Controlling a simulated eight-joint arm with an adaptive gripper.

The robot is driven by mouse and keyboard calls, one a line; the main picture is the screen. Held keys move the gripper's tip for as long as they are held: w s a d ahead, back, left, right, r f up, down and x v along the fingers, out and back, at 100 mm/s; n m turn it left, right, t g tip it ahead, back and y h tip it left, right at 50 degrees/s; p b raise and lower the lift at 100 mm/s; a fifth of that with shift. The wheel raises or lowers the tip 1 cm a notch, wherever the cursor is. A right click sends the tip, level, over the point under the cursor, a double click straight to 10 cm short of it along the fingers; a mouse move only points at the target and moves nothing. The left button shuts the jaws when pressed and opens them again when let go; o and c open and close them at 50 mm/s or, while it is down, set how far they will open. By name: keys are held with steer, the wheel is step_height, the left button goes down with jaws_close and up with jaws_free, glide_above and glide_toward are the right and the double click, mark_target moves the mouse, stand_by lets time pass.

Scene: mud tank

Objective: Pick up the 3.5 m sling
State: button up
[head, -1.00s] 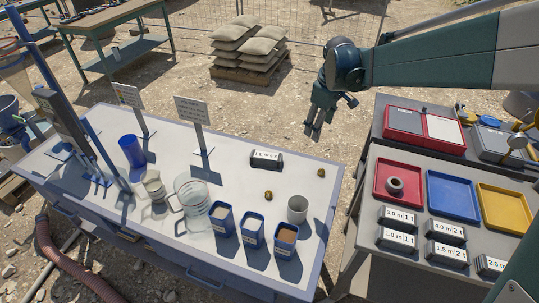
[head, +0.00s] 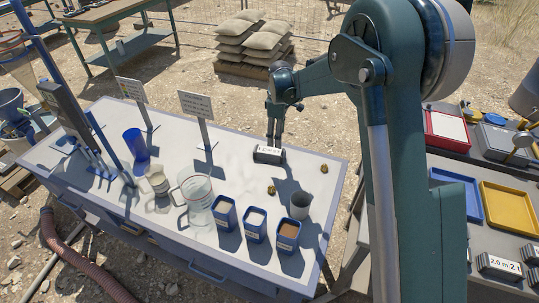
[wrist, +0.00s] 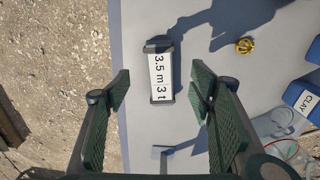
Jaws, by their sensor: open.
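The 3.5 m sling is a dark block with a white label reading "3.5 m 3 t" (wrist: 161,76). It lies on the pale bench top near its far edge, and it also shows in the head view (head: 268,154). My gripper (head: 275,140) hangs fingers-down above the block at the bench's far edge. In the wrist view, my gripper (wrist: 161,92) is open and empty, with the block framed between its two fingers. I cannot tell the exact height of the fingertips above the block.
The bench (head: 170,120) holds a glass jug (head: 197,200), blue bins (head: 255,224), a grey cup (head: 300,205), small brown lumps (head: 324,168) and a sign (head: 196,106). Another table at right carries trays (head: 510,205) and a "2.0 m 2 t" block (head: 499,266), partly hidden by my arm.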

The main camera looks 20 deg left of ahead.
steer(key=n, duration=0.1)
glide_above(269, 150)
steer(key=f, duration=0.4)
steer(key=shift+s+d+f, duration=0.15)
steer(key=shift+d, duration=0.05)
steer(key=shift+f, duration=1.3)
steer(key=shift+f, duration=2.6)
steer(key=c, duration=1.2)
steer(key=shift+r, duration=0.1)
